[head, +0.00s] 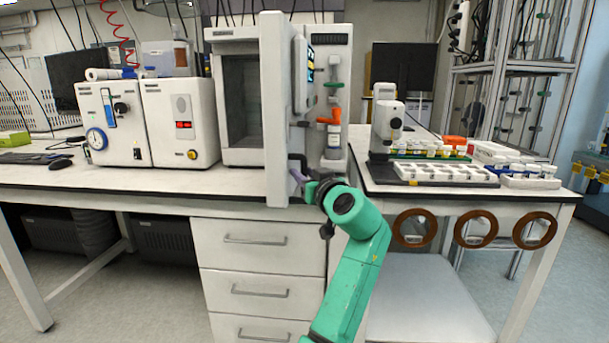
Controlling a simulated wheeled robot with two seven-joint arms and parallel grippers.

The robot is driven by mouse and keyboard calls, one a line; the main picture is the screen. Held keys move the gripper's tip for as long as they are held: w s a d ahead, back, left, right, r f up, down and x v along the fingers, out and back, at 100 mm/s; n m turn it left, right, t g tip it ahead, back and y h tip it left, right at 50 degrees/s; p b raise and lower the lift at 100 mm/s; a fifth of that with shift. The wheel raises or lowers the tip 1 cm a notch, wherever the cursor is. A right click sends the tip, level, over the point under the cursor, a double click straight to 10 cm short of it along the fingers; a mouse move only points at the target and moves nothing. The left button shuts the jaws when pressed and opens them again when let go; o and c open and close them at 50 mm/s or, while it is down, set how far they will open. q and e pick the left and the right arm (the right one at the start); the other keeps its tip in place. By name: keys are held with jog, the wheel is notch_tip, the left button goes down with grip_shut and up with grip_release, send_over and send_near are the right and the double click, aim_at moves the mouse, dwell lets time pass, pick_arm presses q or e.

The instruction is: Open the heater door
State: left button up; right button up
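The heater (240,40) is a tall white cabinet on the bench, with a dark interior (242,95) showing. Its white door (275,110) stands swung out towards me, seen nearly edge-on, its lower end past the bench front. A dark handle (296,158) shows on the door's right side, low down. My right gripper is out of view.
A white two-part instrument (180,122) stands left of the heater. A unit with an orange valve (331,121) stands just right of the door. White vial trays (445,173) lie on the right bench. Drawers (258,245) are below the bench.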

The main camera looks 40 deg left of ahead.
pick_arm(q)
jog(key=b+v, duration=0.1)
jog(key=v, duration=1.3)
jog(key=shift+s+d, duration=0.15)
jog(key=shift+d, duration=0.15)
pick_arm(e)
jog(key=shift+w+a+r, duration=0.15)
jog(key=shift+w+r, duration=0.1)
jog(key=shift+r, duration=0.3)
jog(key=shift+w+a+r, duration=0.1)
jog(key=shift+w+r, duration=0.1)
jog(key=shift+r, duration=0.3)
